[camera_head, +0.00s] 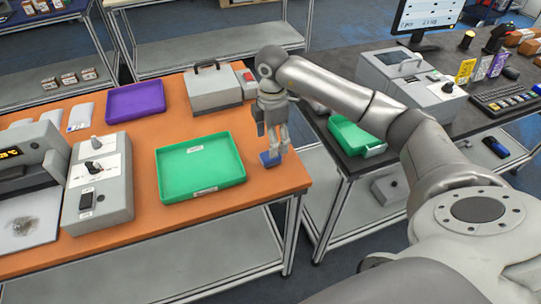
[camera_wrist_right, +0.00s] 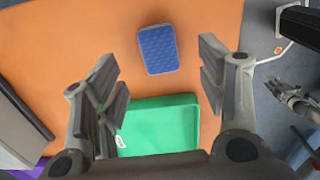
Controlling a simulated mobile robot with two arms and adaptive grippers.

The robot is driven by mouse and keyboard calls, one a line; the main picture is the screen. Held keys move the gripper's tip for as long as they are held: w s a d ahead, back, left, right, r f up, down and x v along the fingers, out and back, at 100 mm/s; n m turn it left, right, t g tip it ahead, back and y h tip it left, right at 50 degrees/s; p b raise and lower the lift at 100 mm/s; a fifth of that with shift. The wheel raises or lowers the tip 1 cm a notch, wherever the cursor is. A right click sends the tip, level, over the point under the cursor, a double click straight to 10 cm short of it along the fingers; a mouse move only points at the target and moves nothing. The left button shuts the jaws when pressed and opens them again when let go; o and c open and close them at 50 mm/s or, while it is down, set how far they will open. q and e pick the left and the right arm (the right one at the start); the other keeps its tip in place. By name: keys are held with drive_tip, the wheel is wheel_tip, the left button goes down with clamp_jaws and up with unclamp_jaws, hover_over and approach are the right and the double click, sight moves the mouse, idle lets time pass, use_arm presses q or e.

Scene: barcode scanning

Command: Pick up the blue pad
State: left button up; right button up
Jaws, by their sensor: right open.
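The blue pad (camera_head: 270,158) lies on the orange tabletop, just right of the green tray (camera_head: 200,196) in the head view. In the right wrist view the blue pad (camera_wrist_right: 158,50) lies flat between and a little beyond the fingers, with bare orange around it. My right gripper (camera_head: 275,146) points down over the pad in the head view. In the wrist view the right gripper (camera_wrist_right: 162,75) is open, its two fingers apart and nothing between them touching the pad.
The green tray also shows in the wrist view (camera_wrist_right: 160,125), close to the pad. A purple tray (camera_head: 135,101) and a grey case (camera_head: 214,90) stand further back on the orange table (camera_head: 140,215). The table's right edge is near the pad, with a dark table (camera_head: 345,150) across a gap.

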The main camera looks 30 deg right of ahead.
sight(264, 158)
drive_tip(key=shift+f, duration=0.45)
drive_tip(key=f+p, duration=0.1)
drive_tip(key=f, duration=0.1)
drive_tip(key=f+p, duration=0.1)
drive_tip(key=f, duration=0.1)
drive_tip(key=shift+a+f, duration=0.2)
drive_tip(key=shift+f, duration=0.2)
drive_tip(key=shift+w+f, duration=0.1)
drive_tip(key=shift+f, duration=0.25)
drive_tip(key=shift+c, duration=0.2)
drive_tip(key=c, duration=0.9)
